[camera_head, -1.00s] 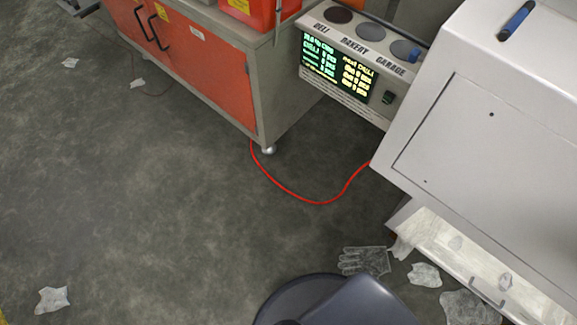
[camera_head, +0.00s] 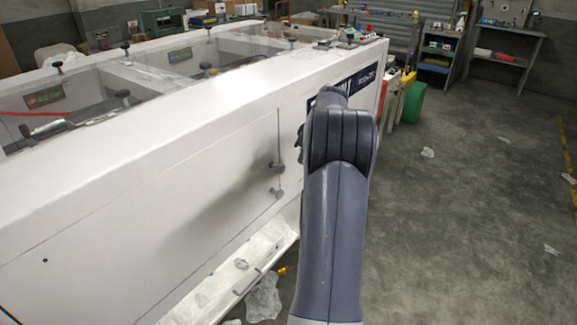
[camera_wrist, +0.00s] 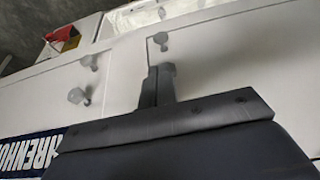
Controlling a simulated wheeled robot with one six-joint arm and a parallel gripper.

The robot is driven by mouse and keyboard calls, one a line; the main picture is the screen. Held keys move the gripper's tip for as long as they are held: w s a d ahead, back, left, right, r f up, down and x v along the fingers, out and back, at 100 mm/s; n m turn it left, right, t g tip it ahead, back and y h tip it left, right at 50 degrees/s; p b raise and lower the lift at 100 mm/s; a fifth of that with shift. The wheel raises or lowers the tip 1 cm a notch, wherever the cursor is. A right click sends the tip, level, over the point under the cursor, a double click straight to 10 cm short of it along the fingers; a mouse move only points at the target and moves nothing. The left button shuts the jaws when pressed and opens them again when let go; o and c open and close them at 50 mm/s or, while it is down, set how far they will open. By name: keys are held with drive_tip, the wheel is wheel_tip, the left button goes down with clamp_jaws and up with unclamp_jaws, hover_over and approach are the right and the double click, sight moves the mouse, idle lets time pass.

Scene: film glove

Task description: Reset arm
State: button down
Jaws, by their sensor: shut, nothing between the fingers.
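My arm rises from the bottom of the head view and reaches forward along the right side of a large white machine (camera_head: 190,160). My gripper (camera_wrist: 157,85) shows in the wrist view with its two dark fingers together and nothing between them. The machine's white panel (camera_wrist: 225,65) with round knobs lies beyond the fingertips. I cannot tell whether they touch it. In the head view most of the gripper is hidden behind the arm's dark joint.
The machine's side has two knobs (camera_head: 278,192) left of my arm. A pale lower ledge (camera_head: 225,280) and clear plastic scraps (camera_head: 264,298) lie below. Open grey floor (camera_head: 460,220) with a few scraps is on the right. Shelves (camera_head: 510,50) stand at the back.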

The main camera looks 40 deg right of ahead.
drive_tip(key=v, duration=0.3)
drive_tip(key=shift+s+r, duration=0.15)
drive_tip(key=shift+r, duration=0.1)
